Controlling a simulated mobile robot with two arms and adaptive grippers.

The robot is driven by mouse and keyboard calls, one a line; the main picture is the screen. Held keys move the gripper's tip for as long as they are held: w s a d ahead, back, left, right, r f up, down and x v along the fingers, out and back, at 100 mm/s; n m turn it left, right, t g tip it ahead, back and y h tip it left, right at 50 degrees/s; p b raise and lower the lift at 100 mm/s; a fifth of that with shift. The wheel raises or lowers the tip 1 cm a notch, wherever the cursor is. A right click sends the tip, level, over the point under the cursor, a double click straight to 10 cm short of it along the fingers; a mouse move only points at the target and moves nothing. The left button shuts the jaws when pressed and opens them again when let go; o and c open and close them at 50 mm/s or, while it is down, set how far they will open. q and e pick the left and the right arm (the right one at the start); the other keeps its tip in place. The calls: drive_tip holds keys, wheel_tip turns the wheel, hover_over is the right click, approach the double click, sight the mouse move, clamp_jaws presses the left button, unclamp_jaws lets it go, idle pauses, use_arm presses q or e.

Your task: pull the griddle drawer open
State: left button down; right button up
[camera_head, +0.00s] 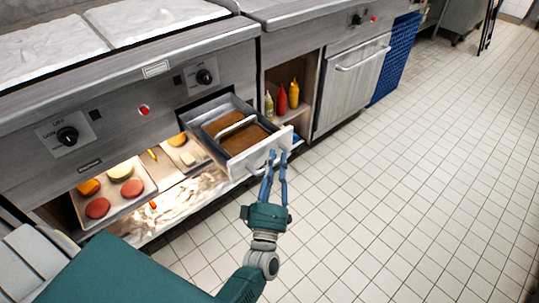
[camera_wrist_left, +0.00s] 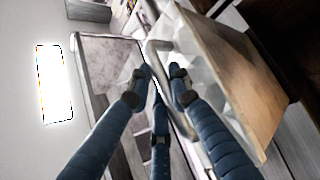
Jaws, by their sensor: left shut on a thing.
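The griddle drawer (camera_head: 196,135) is a steel drawer under the griddle front, standing pulled out. Brown contents and a curved metal bar (camera_head: 238,127) show inside it. My left gripper (camera_head: 275,160) is at the outer face of the drawer front (camera_head: 245,165), with its blue fingers closed on the drawer handle. In the left wrist view the fingers (camera_wrist_left: 163,78) sit around the curved bar handle (camera_wrist_left: 180,118). Much of the handle is hidden by the fingers in the head view. My right gripper is in neither view.
A lit shelf left of the drawer holds trays (camera_head: 147,195) with patties and buns. Red and yellow squeeze bottles (camera_head: 281,99) stand in a cubby to the right. The tiled floor (camera_head: 400,190) in front is clear.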

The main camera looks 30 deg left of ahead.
use_arm(q)
drive_tip(key=shift+s+f, duration=0.1)
idle(0.3)
drive_tip(key=c, duration=1.8)
unclamp_jaws()
drive_tip(key=shift+c, duration=0.2)
drive_tip(key=v, duration=1.2)
drive_tip(key=shift+d, duration=0.1)
